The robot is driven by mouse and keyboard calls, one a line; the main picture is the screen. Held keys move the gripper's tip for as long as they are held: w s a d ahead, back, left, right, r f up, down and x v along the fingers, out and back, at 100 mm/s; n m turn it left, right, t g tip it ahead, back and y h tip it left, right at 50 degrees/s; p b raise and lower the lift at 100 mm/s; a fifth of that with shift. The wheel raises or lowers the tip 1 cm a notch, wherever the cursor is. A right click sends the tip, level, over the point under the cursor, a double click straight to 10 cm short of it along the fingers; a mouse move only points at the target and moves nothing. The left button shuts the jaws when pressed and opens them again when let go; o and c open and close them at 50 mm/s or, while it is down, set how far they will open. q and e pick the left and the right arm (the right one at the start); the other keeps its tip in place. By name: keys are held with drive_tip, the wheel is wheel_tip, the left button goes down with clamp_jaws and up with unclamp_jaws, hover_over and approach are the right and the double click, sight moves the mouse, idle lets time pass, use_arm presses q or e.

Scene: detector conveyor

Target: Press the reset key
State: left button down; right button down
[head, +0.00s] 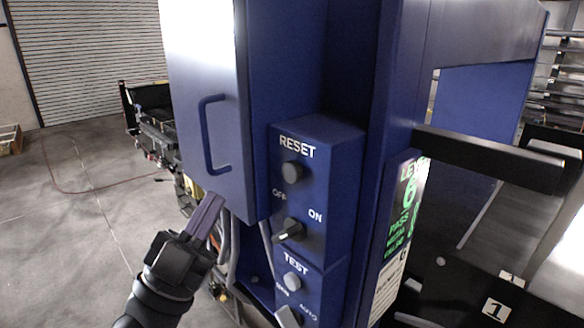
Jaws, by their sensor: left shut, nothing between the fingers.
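The reset key (292,172) is a round grey button under the white word RESET, near the top of a blue control box (340,150) in the head view. My left gripper (213,200) is shut and empty, left of and a little below the key, apart from it. Its fingertips show in front of the lower part of the blue cabinet door. I cannot tell whether they touch the door. My right gripper is not in view.
Below the reset key are an OFF/ON switch (289,231), a grey TEST button (292,281) and another switch (288,316). A blue door handle (207,135) sticks out above my left gripper. A lit green display (407,205) stands right of the box.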

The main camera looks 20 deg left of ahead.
sight(287, 165)
use_arm(q)
drive_tip(key=shift+w, duration=0.1)
drive_tip(key=w+d, duration=0.3)
drive_tip(key=w, duration=0.5)
drive_tip(key=shift+d, duration=0.2)
drive_tip(key=shift+w, duration=0.1)
idle(1.8)
drive_tip(key=shift+w+d, duration=0.15)
drive_tip(key=shift+w, duration=0.1)
drive_tip(key=shift+w+d, duration=0.15)
drive_tip(key=shift+w, duration=0.3)
idle(0.7)
drive_tip(key=shift+s, duration=0.1)
drive_tip(key=shift+s+a, duration=0.3)
drive_tip(key=shift+s, duration=0.45)
